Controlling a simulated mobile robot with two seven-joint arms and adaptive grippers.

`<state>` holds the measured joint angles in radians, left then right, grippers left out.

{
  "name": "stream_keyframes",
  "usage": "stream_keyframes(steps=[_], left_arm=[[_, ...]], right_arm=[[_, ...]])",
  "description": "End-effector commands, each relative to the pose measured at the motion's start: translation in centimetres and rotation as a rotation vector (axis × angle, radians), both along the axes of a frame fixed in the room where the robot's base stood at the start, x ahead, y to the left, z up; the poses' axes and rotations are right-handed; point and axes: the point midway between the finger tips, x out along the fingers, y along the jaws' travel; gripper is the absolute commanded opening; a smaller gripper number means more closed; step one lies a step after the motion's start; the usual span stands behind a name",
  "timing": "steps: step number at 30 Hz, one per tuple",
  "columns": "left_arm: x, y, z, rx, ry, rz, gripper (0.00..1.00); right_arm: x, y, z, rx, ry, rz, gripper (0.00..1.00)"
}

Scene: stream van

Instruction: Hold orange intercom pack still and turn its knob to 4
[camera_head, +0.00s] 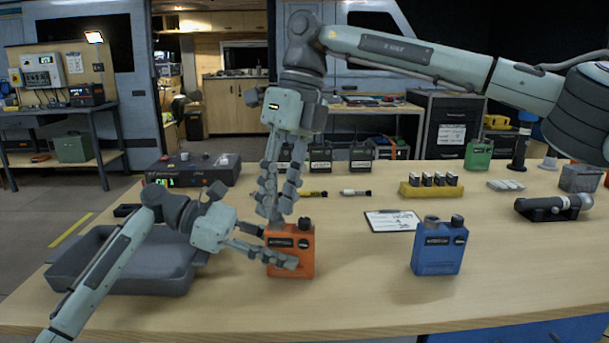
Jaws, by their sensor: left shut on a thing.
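The orange intercom pack (303,262) stands upright near the front middle of the table. A dark knob (304,223) shows on its top right; its top left is hidden behind my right gripper's fingers. My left gripper (284,254) comes in low from the left and is shut on the orange pack's body. My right gripper (276,217) points down from above, its fingertips at the pack's top left. I cannot tell whether its fingers close on a knob there, and the knob's setting is too small to read.
A blue pack (437,258) stands to the right, and a clipboard (392,220) lies behind it. A grey tray (120,274) sits at left under my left arm. A yellow holder (431,190) and a green pack (478,155) stand farther back. The table's front is clear.

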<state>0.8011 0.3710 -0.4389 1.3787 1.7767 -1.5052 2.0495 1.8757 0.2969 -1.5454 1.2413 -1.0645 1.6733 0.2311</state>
Motion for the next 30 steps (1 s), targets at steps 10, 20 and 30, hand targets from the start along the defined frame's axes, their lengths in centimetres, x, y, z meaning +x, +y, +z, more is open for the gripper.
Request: stream_keyframes(steps=[10,20,30], left_arm=[[0.0,0.0,0.1,-0.001,-0.001,0.000,0.00],[0.0,0.0,0.1,-0.001,-0.001,0.000,0.00],[0.0,0.0,0.1,-0.001,-0.001,0.000,0.00]], right_arm=[[2.9,-4.2,1.8,-0.242,-0.151,-0.148,0.29],[2.9,-4.2,-0.6,-0.239,-0.148,-0.148,0.29],[2.9,-4.2,-3.4,-0.237,-0.147,-0.146,0.29]])
